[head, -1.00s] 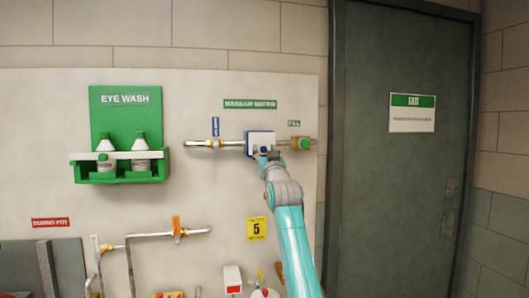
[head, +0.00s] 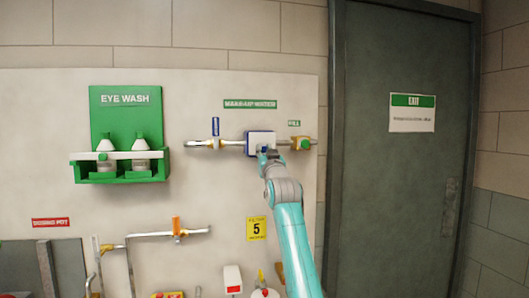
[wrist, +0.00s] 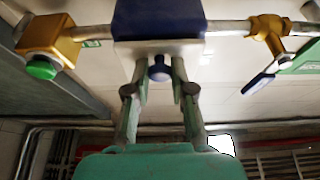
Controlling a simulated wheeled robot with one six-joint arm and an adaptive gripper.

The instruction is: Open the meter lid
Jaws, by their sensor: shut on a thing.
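The meter (head: 262,138) is a white-faced box with dark blue edges, set in a pipe on the wall panel under a green sign. In the wrist view it shows at the top as a dark blue block (wrist: 160,20) with a pale face (wrist: 150,48) and a small round blue knob (wrist: 160,70) sticking out. My gripper (wrist: 160,76) is shut on the knob, one finger on each side. In the head view my gripper (head: 264,155) is at the meter's lower front and covers the knob. I see no open gap at the lid.
The pipe holds a brass valve with a blue handle (wrist: 258,84) on one side and a brass fitting with a green cap (wrist: 42,68) on the other. An eye wash station (head: 125,135) hangs at left; a dark door (head: 400,180) is at right. Lower pipes run below.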

